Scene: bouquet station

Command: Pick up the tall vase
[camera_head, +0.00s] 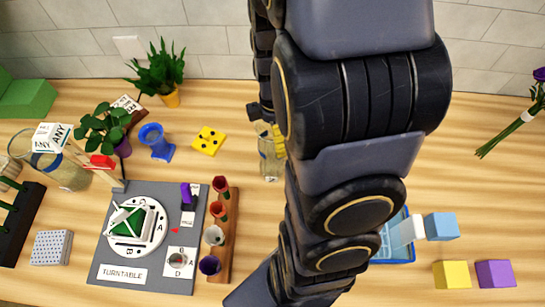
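Which vessel is the tall vase is not clear from this view. A clear, narrow glass vessel (269,160) stands upright mid-table, its right side and top partly hidden by my arm. A wider clear glass cylinder (68,174) stands at the left, and a short blue flared vase (156,142) stands behind the turntable board. My arm fills the centre and right of the view. A small dark part, probably my gripper (255,111), shows just above the narrow glass vessel. Most of it is hidden behind my arm, so its fingers and any contact cannot be made out.
A grey turntable board (102,274) and a wooden rack (228,244) with several small cones lie front left. Blue, yellow and purple blocks (495,273) sit front right.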

